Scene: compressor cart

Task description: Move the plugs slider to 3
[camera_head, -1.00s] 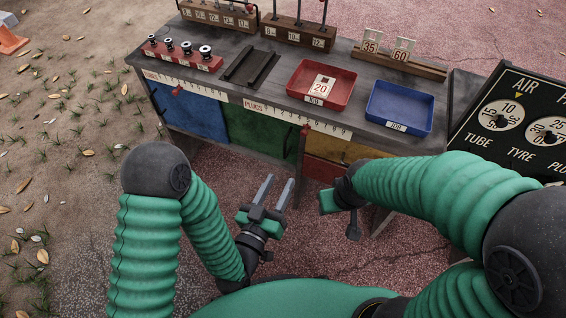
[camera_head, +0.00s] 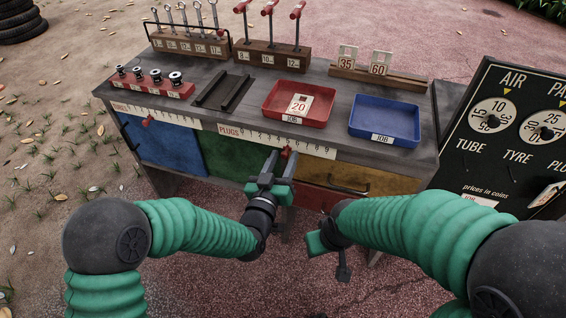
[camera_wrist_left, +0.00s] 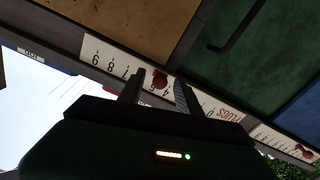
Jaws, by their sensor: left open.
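The plugs scale (camera_head: 320,150) is a white numbered strip along the front edge of the workbench. Its red slider knob (camera_head: 287,152) stands around 5 or 6; the exact mark is hard to read. My left gripper (camera_head: 280,160) is open, its fingertips up at the strip by the knob. In the left wrist view the knob (camera_wrist_left: 159,79) shows between the two fingers (camera_wrist_left: 160,84), with the strip (camera_wrist_left: 95,52) upside down; I cannot tell whether they touch it. My right gripper (camera_head: 322,242) is low in front of the bench, away from the slider, its jaws unclear.
Another red knob (camera_head: 147,121) sits on the left scale (camera_head: 165,115). A red tray (camera_head: 275,112) with a 20 card and a blue tray (camera_head: 372,129) stand on the bench top. A black price board (camera_head: 480,140) stands at the right.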

